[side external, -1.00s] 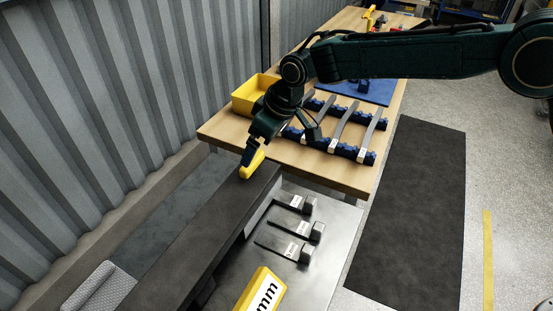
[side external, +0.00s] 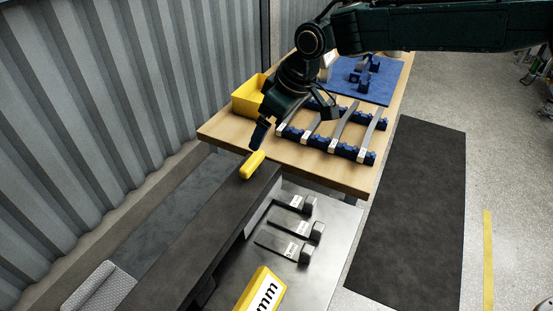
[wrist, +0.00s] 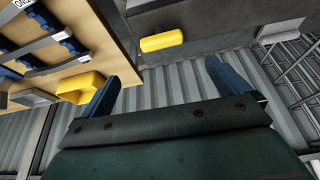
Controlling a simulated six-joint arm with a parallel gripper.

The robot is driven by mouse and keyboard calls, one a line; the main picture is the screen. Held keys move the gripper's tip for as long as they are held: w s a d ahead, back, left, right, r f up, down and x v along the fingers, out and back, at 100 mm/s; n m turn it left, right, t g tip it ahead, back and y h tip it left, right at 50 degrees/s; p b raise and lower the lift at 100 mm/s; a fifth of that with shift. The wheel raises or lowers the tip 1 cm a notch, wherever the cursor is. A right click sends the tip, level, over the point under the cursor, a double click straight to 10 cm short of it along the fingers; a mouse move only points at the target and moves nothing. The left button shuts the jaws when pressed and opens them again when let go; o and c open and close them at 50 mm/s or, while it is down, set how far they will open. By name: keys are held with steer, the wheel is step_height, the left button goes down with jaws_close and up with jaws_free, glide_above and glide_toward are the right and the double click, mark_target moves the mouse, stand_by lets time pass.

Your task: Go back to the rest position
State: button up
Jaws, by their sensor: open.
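My gripper (side external: 258,136) is above the far end of a long dark beam (side external: 190,225) in the side view. Its two blue fingers are spread wide and empty in the wrist view (wrist: 166,86). A yellow block (side external: 252,165) with rounded ends is at the far end of the beam, just below the fingertips in the side view. In the wrist view the yellow block (wrist: 161,41) lies by the beam's edge, beyond the fingers and apart from them. My rest position is not marked in either view.
A wooden table (side external: 223,132) behind the beam holds a yellow bin (side external: 247,98), blue racks (side external: 345,152) with metal strips, and a blue mat (side external: 378,88). Several dark gauges lie on a metal surface (side external: 335,235) at the right. A corrugated wall (side external: 120,90) stands at the left.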

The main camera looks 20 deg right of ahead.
steer(key=s+d+r+m, duration=0.1)
steer(key=s+d+r, duration=0.35)
steer(key=d, duration=0.25)
steer(key=s+d+r+m+t+h, duration=0.1)
steer(key=s+d+r+m, duration=0.1)
steer(key=s+d+r, duration=0.4)
steer(key=s+d+r+m, duration=0.15)
steer(key=d+r, duration=0.25)
steer(key=d, duration=0.4)
steer(key=s+d+f+m, duration=0.1)
steer(key=s+d, duration=0.3)
steer(key=s, duration=0.4)
steer(key=s+d+f+m+h, duration=0.1)
steer(key=s+d, duration=0.3)
steer(key=s, duration=0.4)
steer(key=s+d+f+m+t+h, duration=0.1)
steer(key=s+d+m, duration=0.1)
steer(key=s+d, duration=0.3)
steer(key=s, duration=0.3)
steer(key=shift+s+f, duration=0.15)
steer(key=shift+f, duration=0.05)
